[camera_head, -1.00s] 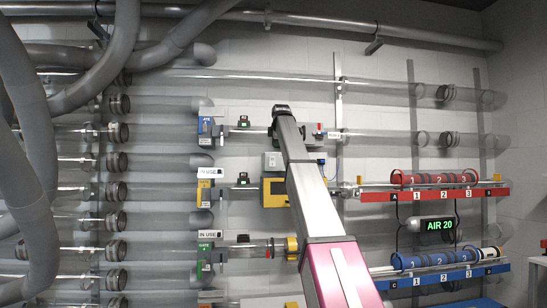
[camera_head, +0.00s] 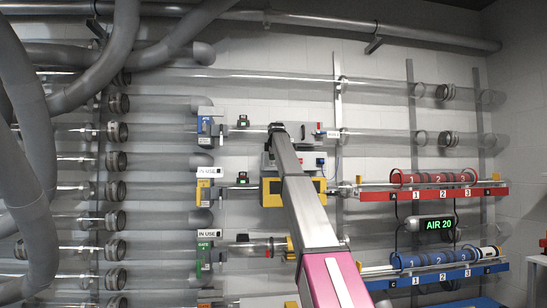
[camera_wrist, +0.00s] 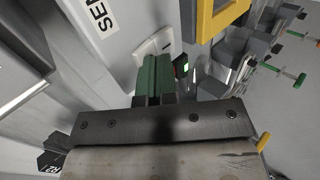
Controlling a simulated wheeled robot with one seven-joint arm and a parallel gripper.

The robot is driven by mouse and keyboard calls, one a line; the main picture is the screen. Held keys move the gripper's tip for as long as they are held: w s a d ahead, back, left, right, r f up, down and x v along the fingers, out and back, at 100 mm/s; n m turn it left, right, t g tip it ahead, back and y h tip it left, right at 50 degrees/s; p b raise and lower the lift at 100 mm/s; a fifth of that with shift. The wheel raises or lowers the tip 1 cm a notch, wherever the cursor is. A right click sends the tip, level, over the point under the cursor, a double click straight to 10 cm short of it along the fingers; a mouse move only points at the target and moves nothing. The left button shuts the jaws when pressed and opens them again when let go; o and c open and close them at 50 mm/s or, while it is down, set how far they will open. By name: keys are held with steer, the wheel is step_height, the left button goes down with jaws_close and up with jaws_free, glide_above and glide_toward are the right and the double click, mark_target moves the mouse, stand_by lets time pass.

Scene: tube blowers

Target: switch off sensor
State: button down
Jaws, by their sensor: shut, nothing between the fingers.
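In the wrist view, my gripper (camera_wrist: 155,92) is shut, with its green fingers together and nothing between them. The fingertips are close to a white switch plate (camera_wrist: 157,45) on a pale grey box (camera_wrist: 110,25). The box carries a label (camera_wrist: 99,15) starting "SE", cut off by the frame edge. I cannot tell whether the fingertips touch the switch, and the fingers cover part of the plate. In the head view, my own arm hides the gripper and most of this area.
A yellow-framed unit (camera_wrist: 217,18) is right beside the box. A small green light (camera_wrist: 181,66) shows right of the fingers. In the head view are clear tubes, a red rack (camera_head: 434,193), a blue rack (camera_head: 437,277) and an "AIR 20" display (camera_head: 437,225).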

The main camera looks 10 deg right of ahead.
steer(key=shift+w, duration=0.2)
steer(key=shift+w+r, duration=0.15)
steer(key=shift+w, duration=0.15)
steer(key=shift+r, duration=0.15)
steer(key=shift+r, duration=0.65)
